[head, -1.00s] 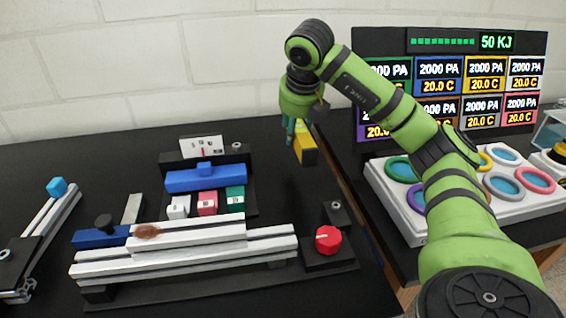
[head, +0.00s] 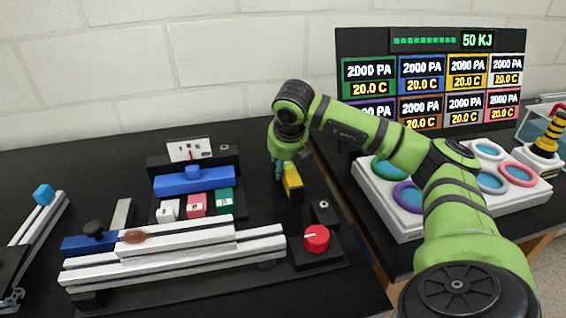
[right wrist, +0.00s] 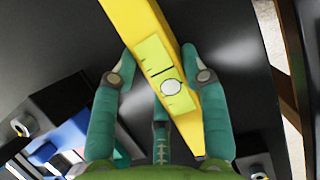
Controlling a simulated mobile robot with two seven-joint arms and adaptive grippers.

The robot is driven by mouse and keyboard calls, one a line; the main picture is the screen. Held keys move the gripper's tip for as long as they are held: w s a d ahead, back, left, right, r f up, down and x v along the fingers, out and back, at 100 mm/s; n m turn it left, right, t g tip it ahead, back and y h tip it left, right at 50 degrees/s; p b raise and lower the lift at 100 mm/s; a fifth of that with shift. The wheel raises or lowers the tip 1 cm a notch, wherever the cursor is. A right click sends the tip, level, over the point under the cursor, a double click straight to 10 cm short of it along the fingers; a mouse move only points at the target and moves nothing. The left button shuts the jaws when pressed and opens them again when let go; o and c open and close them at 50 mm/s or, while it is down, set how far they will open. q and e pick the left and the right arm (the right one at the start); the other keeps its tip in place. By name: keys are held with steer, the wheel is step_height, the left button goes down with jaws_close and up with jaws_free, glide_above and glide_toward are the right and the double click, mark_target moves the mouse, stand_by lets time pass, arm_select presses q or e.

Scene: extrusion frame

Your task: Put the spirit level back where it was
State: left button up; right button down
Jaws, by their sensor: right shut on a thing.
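The spirit level (head: 292,184) is a yellow bar with a dark end, right of the blue block in the head view. In the right wrist view the spirit level (right wrist: 150,35) runs slantwise between the fingers, its pale vial window showing. My right gripper (head: 279,175) is shut on it from above, and the teal fingers (right wrist: 160,82) lie on both sides of it. The level is low over the black table; I cannot tell whether it touches. My left gripper is not in view.
White extrusion bars (head: 180,257) with a brown spot and a red knob (head: 316,238) stand in front. A blue block (head: 193,181) and small white, pink and green blocks are left of the level. A white tray with coloured rings (head: 405,222) is at right.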

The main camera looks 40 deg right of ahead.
steer(key=c, duration=0.7)
jaws_free()
steer(key=shift+f, duration=0.1)
steer(key=shift+o, duration=0.2)
steer(key=v, duration=1.2)
